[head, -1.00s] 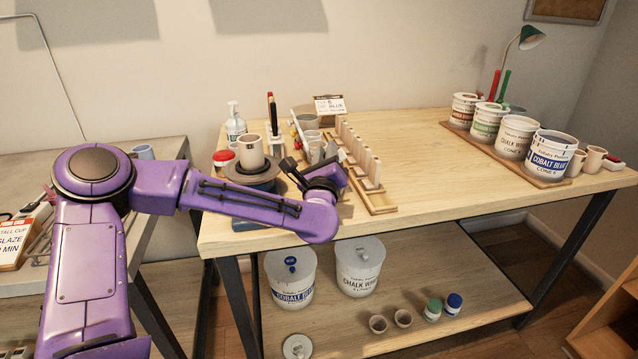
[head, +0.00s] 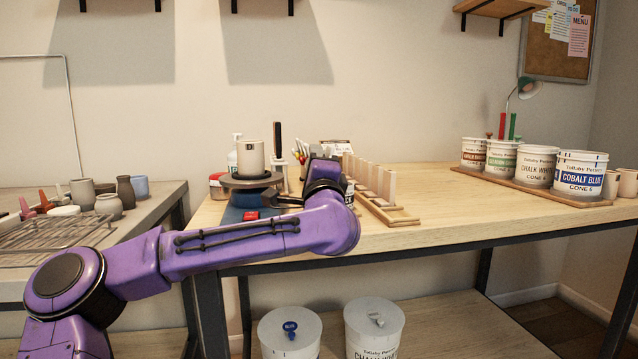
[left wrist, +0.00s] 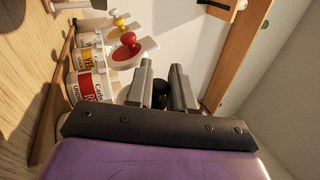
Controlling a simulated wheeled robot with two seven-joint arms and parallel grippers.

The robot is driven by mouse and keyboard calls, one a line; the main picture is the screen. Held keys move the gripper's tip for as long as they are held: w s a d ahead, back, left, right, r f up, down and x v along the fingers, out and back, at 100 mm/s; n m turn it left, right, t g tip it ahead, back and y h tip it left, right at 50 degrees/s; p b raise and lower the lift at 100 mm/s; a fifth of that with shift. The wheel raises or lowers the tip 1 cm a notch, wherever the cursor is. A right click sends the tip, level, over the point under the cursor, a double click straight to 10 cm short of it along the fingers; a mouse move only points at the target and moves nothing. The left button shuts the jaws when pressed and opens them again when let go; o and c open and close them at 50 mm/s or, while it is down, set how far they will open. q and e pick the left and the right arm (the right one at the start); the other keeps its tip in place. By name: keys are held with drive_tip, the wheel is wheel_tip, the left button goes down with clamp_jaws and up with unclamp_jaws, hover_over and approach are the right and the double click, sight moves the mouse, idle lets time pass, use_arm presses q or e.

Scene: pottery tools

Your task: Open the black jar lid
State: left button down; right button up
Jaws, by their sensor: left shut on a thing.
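In the left wrist view, my left gripper (left wrist: 161,82) is shut on a small dark round piece (left wrist: 161,101) between its fingers, which looks like the black lid's knob. The black jar's body is hidden there. Jars with a red-knobbed lid (left wrist: 127,47) and a yellow-knobbed lid (left wrist: 119,21) stand beside the gripper. In the head view, my purple left arm (head: 250,240) reaches in front of the table, and its wrist covers the gripped piece. My right gripper is not in view.
A turntable (head: 250,182) with a pale cup (head: 251,158) stands left of my wrist. A wooden rack (head: 375,190) stands close on the right. Large glaze buckets (head: 578,174) line the right side. The table between rack and buckets is clear.

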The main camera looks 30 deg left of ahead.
use_arm(q)
drive_tip(key=shift+s+a+n+g+y+b, duration=0.15)
drive_tip(key=shift+a+n+g+y+b, duration=0.2)
drive_tip(key=shift+n+y+b, duration=0.35)
drive_tip(key=shift+r, duration=0.1)
drive_tip(key=c, duration=1.2)
unclamp_jaws()
drive_tip(key=shift+o, duration=0.5)
drive_tip(key=b+v, duration=0.1)
drive_tip(key=v, duration=0.9)
drive_tip(key=shift+s+d, duration=0.15)
drive_tip(key=shift+s, duration=0.05)
